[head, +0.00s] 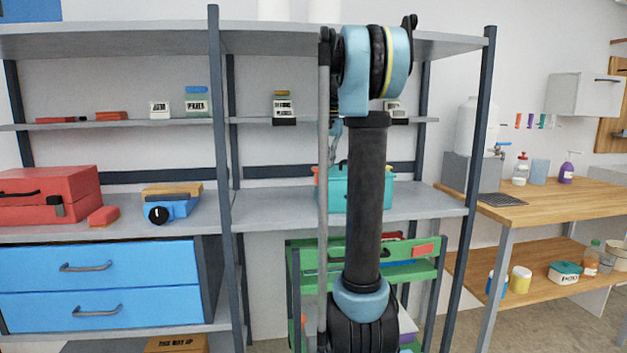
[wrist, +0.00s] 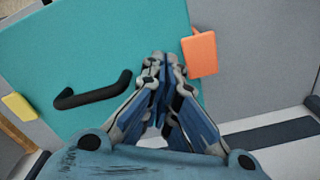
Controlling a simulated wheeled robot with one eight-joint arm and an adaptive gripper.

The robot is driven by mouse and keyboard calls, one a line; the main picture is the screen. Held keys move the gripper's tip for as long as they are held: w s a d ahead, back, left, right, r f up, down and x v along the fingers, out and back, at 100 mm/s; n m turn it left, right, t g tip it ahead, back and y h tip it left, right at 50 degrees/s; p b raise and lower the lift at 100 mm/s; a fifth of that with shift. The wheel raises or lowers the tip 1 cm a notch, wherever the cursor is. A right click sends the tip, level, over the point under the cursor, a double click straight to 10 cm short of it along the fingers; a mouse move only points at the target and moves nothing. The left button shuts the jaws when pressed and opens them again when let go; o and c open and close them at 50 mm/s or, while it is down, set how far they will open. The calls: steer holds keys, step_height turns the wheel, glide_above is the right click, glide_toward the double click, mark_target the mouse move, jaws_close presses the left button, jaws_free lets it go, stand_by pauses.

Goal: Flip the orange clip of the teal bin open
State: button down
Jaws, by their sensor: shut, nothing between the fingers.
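The teal bin (head: 380,196) stands on the middle shelf in the head view, partly hidden behind my arm. In the wrist view, the bin's teal face (wrist: 110,40) with a black handle (wrist: 95,92) fills the upper left. The orange clip (wrist: 202,54) is a flat tab at the bin's right edge in that view. A yellow clip (wrist: 19,107) is at the opposite edge. My gripper (wrist: 163,62) is shut and empty, with its tips in front of the teal face, just left of the orange clip. I cannot tell whether the tips touch the clip.
The grey shelf (head: 270,208) is clear to the left of the bin. An upright post (head: 218,150) stands further left. A green cart (head: 305,290) is below the shelf. A wooden bench (head: 540,205) stands on the right.

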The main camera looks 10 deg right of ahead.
mark_target(316, 168)
steer(key=shift+f, duration=0.8)
steer(key=shift+a, duration=2.55)
stand_by(1.2)
steer(key=shift+r, duration=0.1)
steer(key=shift+d+r, duration=0.2)
steer(key=shift+r, duration=0.95)
steer(key=shift+d+r, duration=0.25)
steer(key=shift+r, duration=0.85)
steer(key=shift+d+r, duration=0.2)
steer(key=shift+r, duration=0.95)
